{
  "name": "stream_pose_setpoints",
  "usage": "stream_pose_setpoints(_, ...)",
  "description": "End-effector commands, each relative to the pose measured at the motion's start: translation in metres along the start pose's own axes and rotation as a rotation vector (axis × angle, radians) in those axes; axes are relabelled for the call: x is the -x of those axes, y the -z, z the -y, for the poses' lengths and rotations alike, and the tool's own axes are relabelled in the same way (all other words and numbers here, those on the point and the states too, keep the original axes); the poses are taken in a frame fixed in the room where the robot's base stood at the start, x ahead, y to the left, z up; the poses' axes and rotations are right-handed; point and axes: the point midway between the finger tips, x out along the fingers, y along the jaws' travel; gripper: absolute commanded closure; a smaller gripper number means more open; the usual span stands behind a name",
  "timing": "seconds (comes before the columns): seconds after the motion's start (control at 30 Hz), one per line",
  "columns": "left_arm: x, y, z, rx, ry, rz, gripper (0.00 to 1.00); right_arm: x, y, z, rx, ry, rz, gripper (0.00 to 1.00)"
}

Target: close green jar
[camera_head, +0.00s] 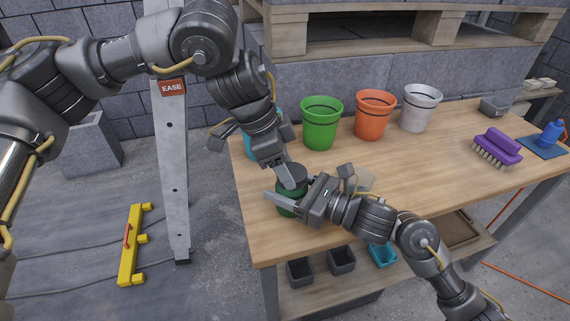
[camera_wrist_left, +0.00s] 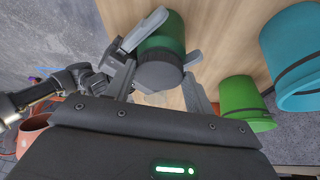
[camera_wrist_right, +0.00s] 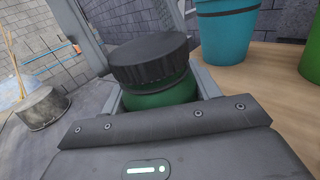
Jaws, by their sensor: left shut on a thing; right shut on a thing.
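The green jar (camera_head: 286,205) stands upright near the table's front left corner, with a dark round lid (camera_head: 293,175) at its mouth. My right gripper (camera_head: 284,198) is shut around the jar body from the right; the body (camera_wrist_right: 160,93) shows between its fingers in the right wrist view. My left gripper (camera_head: 287,176) reaches down from above and is shut on the lid, which also shows in the left wrist view (camera_wrist_left: 158,72). In the right wrist view the lid (camera_wrist_right: 150,58) sits over the jar and looks slightly tilted. The fingers partly hide the jar in the head view.
Green (camera_head: 321,122), orange (camera_head: 373,114) and white (camera_head: 420,107) pots stand behind, with a teal pot (camera_head: 249,146) partly behind my left arm. A purple brush (camera_head: 498,147) lies at the right. The table's middle right is clear.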

Motion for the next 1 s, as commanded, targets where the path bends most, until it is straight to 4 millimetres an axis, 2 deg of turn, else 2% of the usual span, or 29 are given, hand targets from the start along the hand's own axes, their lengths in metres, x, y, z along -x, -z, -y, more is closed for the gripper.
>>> stream_pose_setpoints(0.7,-0.007,0.013,0.014,-1.288,-0.524,0.012,0.67,0.000,0.001,0.000,0.002,0.000,-0.003,1.00)
stream_pose_setpoints(0.9,-0.009,0.017,0.014,-1.573,-0.634,0.006,0.67,0.000,0.001,0.000,0.001,0.000,-0.003,1.00)
stream_pose_setpoints(1.0,-0.008,0.017,0.014,-1.640,-0.660,0.000,0.67,0.000,0.001,0.000,0.001,-0.001,-0.002,1.00)
